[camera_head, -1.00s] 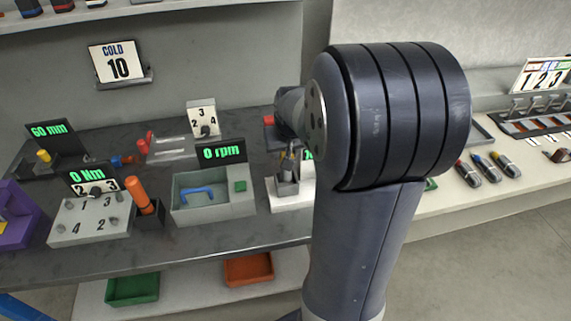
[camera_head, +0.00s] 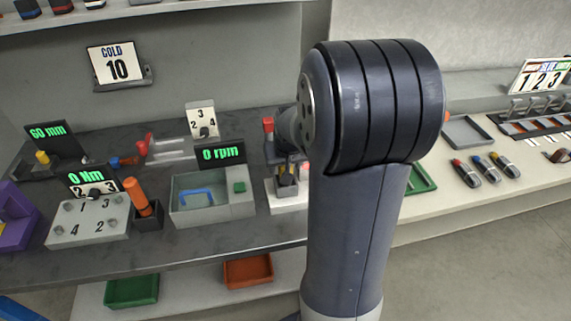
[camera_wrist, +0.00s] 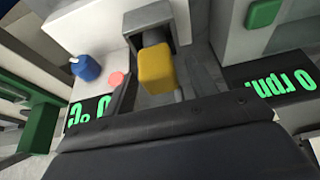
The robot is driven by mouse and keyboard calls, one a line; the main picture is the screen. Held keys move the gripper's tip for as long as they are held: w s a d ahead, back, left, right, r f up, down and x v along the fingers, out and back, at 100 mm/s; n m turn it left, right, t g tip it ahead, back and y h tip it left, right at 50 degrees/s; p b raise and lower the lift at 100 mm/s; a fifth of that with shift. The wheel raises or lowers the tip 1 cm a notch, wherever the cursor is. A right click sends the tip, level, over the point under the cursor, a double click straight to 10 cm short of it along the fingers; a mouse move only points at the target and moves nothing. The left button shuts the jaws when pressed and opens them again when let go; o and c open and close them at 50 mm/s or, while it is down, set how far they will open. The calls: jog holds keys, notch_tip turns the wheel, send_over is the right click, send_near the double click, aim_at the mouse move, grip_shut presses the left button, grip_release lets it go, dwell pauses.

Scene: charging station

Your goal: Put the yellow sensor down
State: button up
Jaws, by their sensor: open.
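The yellow sensor (camera_wrist: 157,68) stands in or against a grey holder (camera_wrist: 146,18) on a white station (camera_wrist: 100,38). In the head view the sensor (camera_head: 287,180) is a small yellow patch, partly hidden by my arm. My gripper (camera_wrist: 155,92) is open, with its fingers on either side of the sensor's near end. I cannot tell from the wrist view whether a finger touches it.
A blue knob (camera_wrist: 86,68) and a red button (camera_wrist: 116,79) sit close by on the station. The "0 rpm" display (camera_head: 221,153) and its grey box (camera_head: 211,211) stand left of the holder. A green tray (camera_head: 422,178) lies to the right.

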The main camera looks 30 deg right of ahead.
jog(key=shift+r, duration=0.15)
jog(key=shift+r, duration=0.2)
jog(key=v, duration=1.1)
jog(key=shift+s+r, duration=0.25)
jog(key=shift+a, duration=0.1)
jog(key=x, duration=1.2)
jog(key=shift+w+f, duration=0.1)
jog(key=shift+f, duration=0.1)
jog(key=shift+r, duration=0.9)
jog(key=shift+f, duration=0.1)
